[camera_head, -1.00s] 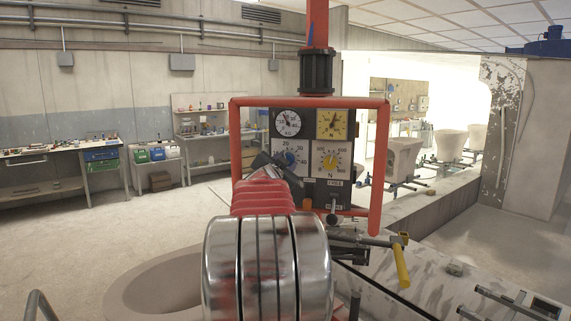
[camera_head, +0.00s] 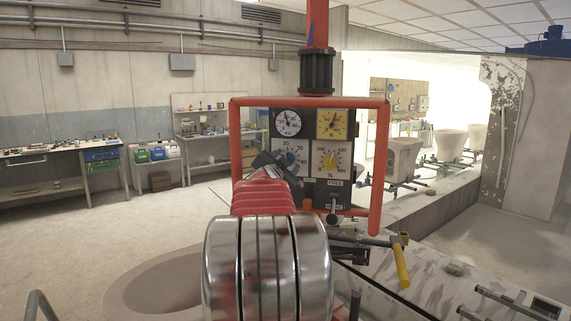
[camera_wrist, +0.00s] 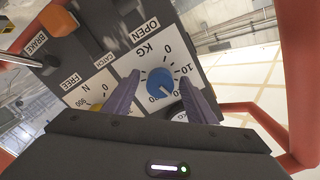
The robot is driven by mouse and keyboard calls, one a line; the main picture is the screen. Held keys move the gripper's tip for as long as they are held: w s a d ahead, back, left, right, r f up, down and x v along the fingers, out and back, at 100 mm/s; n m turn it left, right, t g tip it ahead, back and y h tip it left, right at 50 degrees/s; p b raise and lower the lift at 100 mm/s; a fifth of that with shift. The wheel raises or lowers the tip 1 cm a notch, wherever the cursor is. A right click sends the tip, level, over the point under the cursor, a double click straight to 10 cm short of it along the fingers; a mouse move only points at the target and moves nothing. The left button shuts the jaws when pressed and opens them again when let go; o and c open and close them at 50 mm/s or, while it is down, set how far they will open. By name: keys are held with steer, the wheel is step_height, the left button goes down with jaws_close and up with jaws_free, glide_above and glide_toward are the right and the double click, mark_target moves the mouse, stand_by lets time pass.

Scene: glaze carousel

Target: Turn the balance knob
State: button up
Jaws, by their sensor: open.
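A blue knob (camera_wrist: 160,82) sits on a white dial face marked KG. In the wrist view my gripper (camera_wrist: 159,74) is open, with one purple finger on each side of the knob. Gaps show between the fingers and the knob, so I cannot see contact. In the head view my gripper (camera_head: 278,160) reaches the lower left dial of the control panel, and the blue knob (camera_head: 291,158) is partly hidden behind it. The panel (camera_head: 309,190) is dark, inside a red tube frame.
A yellow knob (camera_head: 331,162) on a dial marked N is right of the blue one. A round white gauge (camera_head: 288,123) and a yellow gauge (camera_head: 332,125) are above. The red frame (camera_head: 377,170) surrounds the panel. A yellow-gripped handle (camera_head: 401,262) sticks out below right.

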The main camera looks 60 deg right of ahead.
steer(key=v, duration=1.3)
steer(key=shift+a, duration=0.4)
